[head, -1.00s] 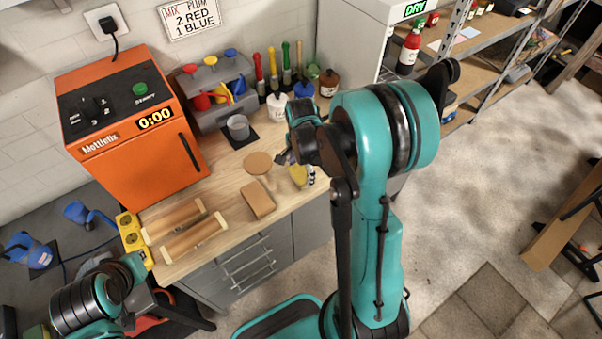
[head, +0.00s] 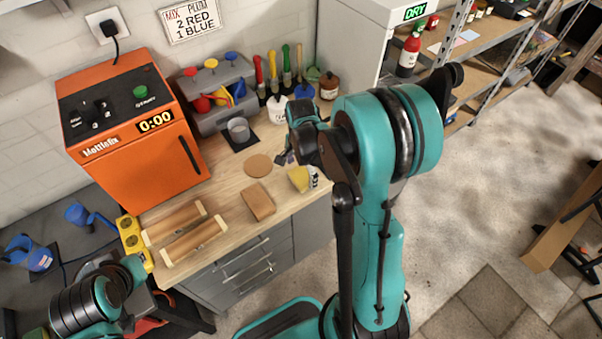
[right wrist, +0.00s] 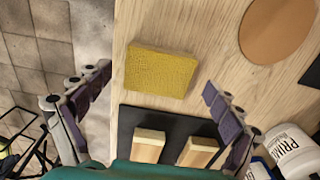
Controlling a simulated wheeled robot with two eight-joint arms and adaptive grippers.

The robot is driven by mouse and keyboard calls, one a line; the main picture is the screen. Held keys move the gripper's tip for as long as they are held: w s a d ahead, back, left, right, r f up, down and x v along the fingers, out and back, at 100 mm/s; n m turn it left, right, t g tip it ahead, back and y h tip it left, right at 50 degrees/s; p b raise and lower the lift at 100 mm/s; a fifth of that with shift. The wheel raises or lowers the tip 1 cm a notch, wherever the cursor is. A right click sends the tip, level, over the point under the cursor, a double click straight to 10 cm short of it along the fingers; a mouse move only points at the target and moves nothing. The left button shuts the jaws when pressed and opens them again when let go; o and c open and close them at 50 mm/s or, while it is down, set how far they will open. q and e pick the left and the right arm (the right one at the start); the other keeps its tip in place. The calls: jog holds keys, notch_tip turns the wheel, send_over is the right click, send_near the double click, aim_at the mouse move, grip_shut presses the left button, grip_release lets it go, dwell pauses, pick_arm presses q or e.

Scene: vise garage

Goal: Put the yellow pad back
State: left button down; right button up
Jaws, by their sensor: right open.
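The yellow pad (head: 298,179) lies flat on the wooden worktop near its front right edge. In the right wrist view the yellow pad (right wrist: 160,72) is fully visible on bare wood, beside a dark mat (right wrist: 128,120) with two light wooden blocks on it. My right gripper (right wrist: 158,82) is open, its fingers apart on either side of the pad in that view, with nothing between them. In the head view my right gripper (head: 287,158) shows only in part, just behind the pad. My left arm is at the bottom left; its gripper does not show.
A brown disc (head: 258,165) and a brown block (head: 258,203) lie left of the pad. A white bottle (right wrist: 292,150) stands near the right finger. An orange oven (head: 130,125) and a grey cup (head: 239,130) are farther left. Brushes and jars line the back.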

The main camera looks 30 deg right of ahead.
aim_at(301, 176)
notch_tip(301, 176, up, 10)
jog(key=p, duration=0.3)
jog(key=s+a+r+n+t, duration=0.7)
jog(key=s+a+n, duration=0.3)
jog(key=n, duration=0.7)
jog(key=shift+s+a+r, duration=0.25)
jog(key=shift+s+r, duration=0.25)
jog(key=shift+s, duration=0.1)
notch_tip(301, 176, down, 7)
jog(key=b, duration=0.7)
